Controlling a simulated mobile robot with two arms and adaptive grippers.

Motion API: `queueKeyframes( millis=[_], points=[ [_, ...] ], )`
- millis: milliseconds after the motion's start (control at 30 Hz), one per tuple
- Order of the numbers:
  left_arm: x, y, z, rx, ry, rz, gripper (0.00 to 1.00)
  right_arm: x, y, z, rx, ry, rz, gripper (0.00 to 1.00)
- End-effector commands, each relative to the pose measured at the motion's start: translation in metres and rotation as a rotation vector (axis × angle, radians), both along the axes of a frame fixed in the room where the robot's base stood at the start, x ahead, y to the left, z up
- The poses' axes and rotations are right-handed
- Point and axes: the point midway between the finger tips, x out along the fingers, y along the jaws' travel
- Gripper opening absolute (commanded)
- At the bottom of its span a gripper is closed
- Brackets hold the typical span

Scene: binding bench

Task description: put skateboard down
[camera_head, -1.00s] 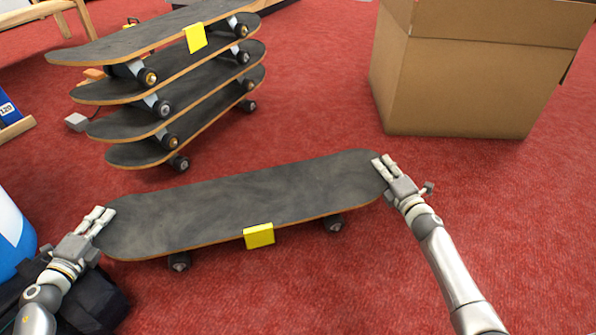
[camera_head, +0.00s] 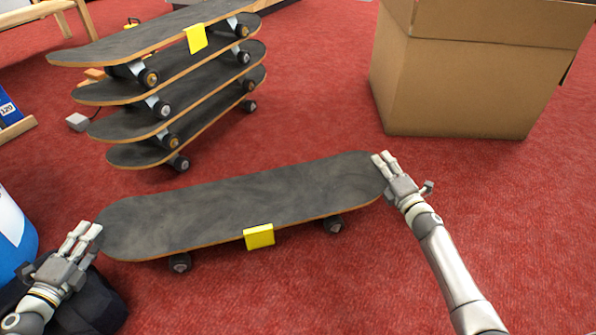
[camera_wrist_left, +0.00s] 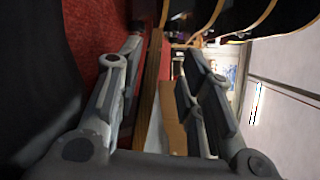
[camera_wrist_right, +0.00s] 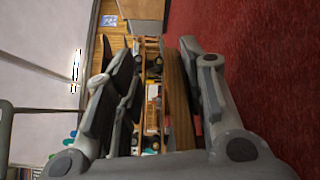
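A dark grey skateboard (camera_head: 240,205) with wooden edges and a yellow tag (camera_head: 258,236) lies level, deck up, in the middle of the head view. Its wheels appear to rest on the red carpet. My left gripper (camera_head: 82,236) is open just off the board's left end. In the left wrist view the board's edge (camera_wrist_left: 150,85) stands between the spread fingers, with gaps. My right gripper (camera_head: 383,163) is at the right end, open. In the right wrist view the edge (camera_wrist_right: 178,95) is close to one finger and clear of the other.
A stack of several skateboards (camera_head: 160,90) stands behind, at the left, with a yellow tag on the top board. A large cardboard box (camera_head: 460,85) stands at the back right. A blue and white object (camera_head: 12,235) and a black bag (camera_head: 95,305) are at the left. Carpet is clear in front.

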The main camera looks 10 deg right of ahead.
Motion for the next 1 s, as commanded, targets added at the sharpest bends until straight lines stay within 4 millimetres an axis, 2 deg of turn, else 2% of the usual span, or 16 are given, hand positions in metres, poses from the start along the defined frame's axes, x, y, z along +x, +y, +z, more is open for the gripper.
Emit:
queueKeyframes(
  millis=[200, 567, 600, 833, 1000],
  points=[
    [-0.016, 0.007, 0.002, 0.002, 0.001, 0.003, 0.35, 0.001, -0.001, 0.005, 0.000, -0.008, -0.001, 0.35],
    [-0.018, 0.008, 0.003, 0.001, 0.000, 0.003, 0.35, 0.001, -0.001, 0.006, 0.000, -0.009, -0.001, 0.35],
    [-0.018, 0.008, 0.003, 0.000, 0.000, 0.003, 0.35, 0.001, -0.001, 0.006, 0.000, -0.009, -0.001, 0.43],
    [-0.018, 0.008, 0.002, 0.001, 0.001, 0.003, 0.35, 0.001, -0.001, 0.004, 0.000, -0.006, 0.000, 0.73],
    [-0.018, 0.008, 0.002, 0.001, 0.001, 0.003, 0.35, 0.001, -0.001, 0.003, 0.000, -0.004, -0.001, 0.74]
  ],
)
